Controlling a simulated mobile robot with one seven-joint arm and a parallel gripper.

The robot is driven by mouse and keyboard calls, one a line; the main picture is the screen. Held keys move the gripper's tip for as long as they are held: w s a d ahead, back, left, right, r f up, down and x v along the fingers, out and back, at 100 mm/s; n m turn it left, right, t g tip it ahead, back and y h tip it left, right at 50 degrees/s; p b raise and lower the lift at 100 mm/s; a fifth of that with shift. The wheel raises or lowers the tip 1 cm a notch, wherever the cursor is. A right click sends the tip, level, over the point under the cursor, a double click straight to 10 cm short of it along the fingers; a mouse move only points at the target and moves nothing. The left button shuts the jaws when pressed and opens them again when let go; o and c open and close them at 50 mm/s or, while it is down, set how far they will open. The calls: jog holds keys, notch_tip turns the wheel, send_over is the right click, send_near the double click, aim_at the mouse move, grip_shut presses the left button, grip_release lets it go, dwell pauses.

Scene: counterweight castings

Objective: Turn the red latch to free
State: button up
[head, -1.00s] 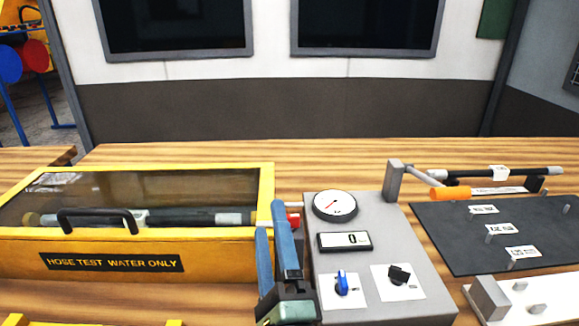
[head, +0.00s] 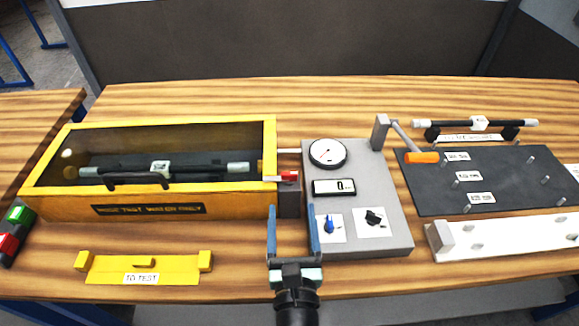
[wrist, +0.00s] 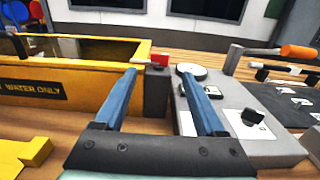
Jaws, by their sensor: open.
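The red latch (head: 289,176) sits on top of a dark block (head: 289,201) between the yellow box (head: 235,197) and the grey gauge panel (head: 370,215). A pale end reaches left from the latch to the box's right edge. My gripper (head: 292,212) is open and empty, its two blue fingers pointing ahead at the front of the dark block. In the wrist view the dark block (wrist: 157,90) stands beyond and between the fingertips (wrist: 159,72). Only a little of the red latch (wrist: 158,65) shows there. The fingers look apart from the latch.
The box has a clear lid with a black handle (head: 139,181) and a hose inside. The grey panel carries a gauge, a display and two knobs. An orange-handled lever (head: 421,157) is at right. A yellow "TO TEST" stand (head: 142,270) is at front left.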

aim_at(290, 176)
jog(key=w+p, duration=0.1)
jog(key=w, duration=0.9)
jog(key=shift+w, duration=0.2)
grip_shut()
